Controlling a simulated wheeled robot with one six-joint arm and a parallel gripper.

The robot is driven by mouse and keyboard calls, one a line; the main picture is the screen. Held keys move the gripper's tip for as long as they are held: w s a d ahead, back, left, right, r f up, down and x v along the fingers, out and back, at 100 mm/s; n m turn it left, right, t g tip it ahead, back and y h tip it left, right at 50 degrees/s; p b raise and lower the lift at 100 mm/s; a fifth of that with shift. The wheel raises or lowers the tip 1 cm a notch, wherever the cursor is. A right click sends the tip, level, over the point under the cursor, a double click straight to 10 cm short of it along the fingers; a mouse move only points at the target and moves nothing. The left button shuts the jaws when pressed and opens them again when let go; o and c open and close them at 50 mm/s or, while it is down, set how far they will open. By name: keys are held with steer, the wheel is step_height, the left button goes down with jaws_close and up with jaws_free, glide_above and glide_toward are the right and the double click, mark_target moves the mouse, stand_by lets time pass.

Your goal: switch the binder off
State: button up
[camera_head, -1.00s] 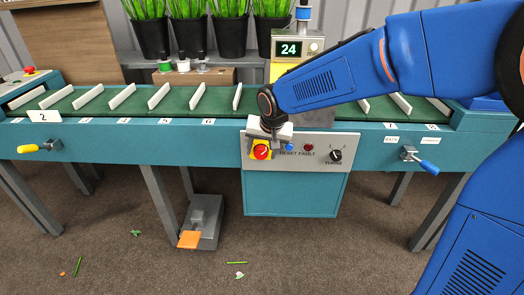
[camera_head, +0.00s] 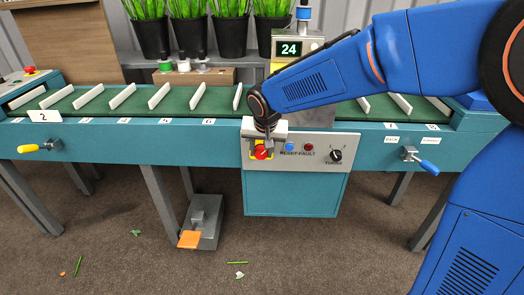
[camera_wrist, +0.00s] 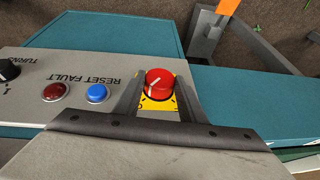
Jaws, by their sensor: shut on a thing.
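The red round switch knob (camera_wrist: 160,82) sits on a yellow plate (camera_wrist: 158,104) at the left end of the grey control panel (camera_head: 318,172). A pale mark on the knob's face slants in the wrist view. In the head view the knob (camera_head: 262,152) shows just below my gripper. My gripper (camera_head: 262,146) is at the panel with its dark fingers on either side of the knob, shut on it; the wrist view shows both fingers (camera_wrist: 160,92) flanking it. The exact contact is partly hidden.
Beside the knob are a blue reset button (camera_head: 289,147), a red fault lamp (camera_head: 308,147) and a black turns dial (camera_head: 336,155). The green belt (camera_head: 140,103) with white dividers runs behind. A pedal (camera_head: 190,239) stands on the floor below. A display (camera_head: 289,49) reads 24.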

mark_target(256, 154)
steer(key=h, duration=0.2)
steer(key=a+n+h, duration=0.1)
steer(key=h, duration=0.1)
steer(key=shift+a+f+h, duration=0.1)
steer(key=shift+h, duration=0.3)
steer(key=h, duration=0.3)
steer(key=shift+a+f+n, duration=0.2)
steer(key=shift+a+n, duration=0.1)
steer(key=shift+n, duration=0.1)
steer(key=h, duration=0.3)
steer(key=n+h, duration=0.1)
steer(key=shift+a+f, duration=0.25)
steer(key=shift+f, duration=0.1)
steer(key=shift+f+n+t+h, duration=0.15)
steer(key=shift+n+t+h, duration=0.1)
steer(key=shift+h, duration=0.7)
steer(key=shift+f+n+t+h, duration=0.15)
steer(key=shift+n+t+h, duration=0.1)
steer(key=shift+h, duration=0.7)
steer(key=o, duration=1)
steer(key=shift+o, duration=0.2)
steer(key=shift+a, duration=0.15)
steer(key=v, duration=1.7)
steer(key=shift+f, duration=0.15)
